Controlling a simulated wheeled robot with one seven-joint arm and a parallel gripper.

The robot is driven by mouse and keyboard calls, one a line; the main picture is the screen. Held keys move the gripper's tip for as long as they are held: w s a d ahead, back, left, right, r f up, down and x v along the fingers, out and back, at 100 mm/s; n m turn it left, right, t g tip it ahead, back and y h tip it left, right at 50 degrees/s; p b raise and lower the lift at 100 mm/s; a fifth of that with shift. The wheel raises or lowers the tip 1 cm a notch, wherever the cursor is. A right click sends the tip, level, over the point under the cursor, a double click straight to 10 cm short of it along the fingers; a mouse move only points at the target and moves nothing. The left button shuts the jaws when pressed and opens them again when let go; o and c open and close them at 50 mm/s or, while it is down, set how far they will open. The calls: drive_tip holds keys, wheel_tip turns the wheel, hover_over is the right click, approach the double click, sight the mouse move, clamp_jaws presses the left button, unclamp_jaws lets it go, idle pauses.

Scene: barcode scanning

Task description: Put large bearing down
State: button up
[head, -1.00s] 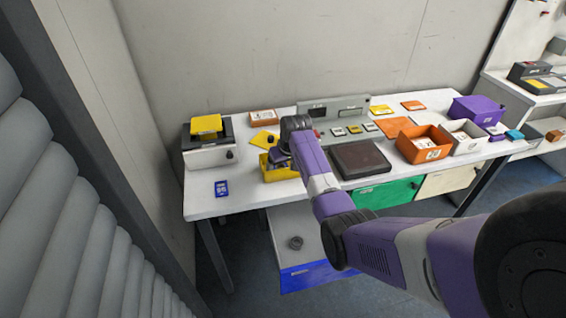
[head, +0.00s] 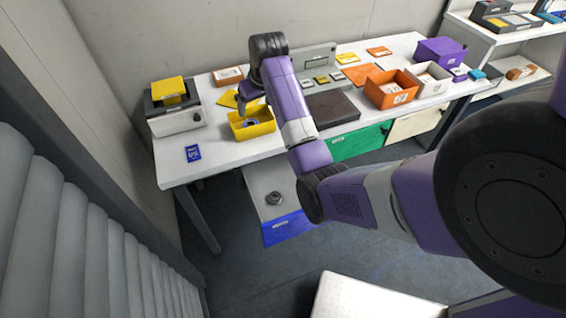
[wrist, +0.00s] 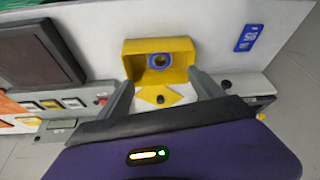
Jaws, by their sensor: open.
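A blue card (head: 193,153) lies left of the bin, near a grey box with a yellow top (head: 170,92). A dark panel (head: 330,108) and orange bin (head: 390,92) stand to the right. A blue-fronted open drawer (head: 288,230) below holds a grey ring (head: 274,198).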

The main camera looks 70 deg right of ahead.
drive_tip(key=shift+n+t+h, duration=0.4)
drive_tip(key=shift+n+t, duration=0.3)
drive_tip(key=shift+t, duration=0.2)
drive_tip(key=a+f, duration=0.3)
drive_tip(key=a, duration=0.1)
drive_tip(key=a+f, duration=0.7)
drive_tip(key=a, duration=0.1)
drive_tip(key=shift+a+f, duration=0.15)
drive_tip(key=shift+a, duration=0.05)
drive_tip(key=s+a+f+n+t, duration=0.1)
drive_tip(key=s+a+t, duration=0.1)
drive_tip(key=s+a, duration=0.5)
drive_tip(key=s+a+f+n+t, duration=0.1)
drive_tip(key=s+a+n+t, duration=0.1)
drive_tip(key=a, duration=1)
drive_tip(key=s+a+r+n+t+y, duration=0.1)
drive_tip(key=s+a+r+t, duration=0.1)
drive_tip(key=s+a+r, duration=0.4)
drive_tip(key=s+a+r+n+t+y, duration=0.2)
drive_tip(key=s+a+r, duration=0.4)
drive_tip(key=s+r, duration=0.5)
drive_tip(key=shift+a+r+t+y, duration=0.2)
drive_tip(key=shift+r+t+y, duration=0.1)
drive_tip(key=shift+r+t, duration=0.55)
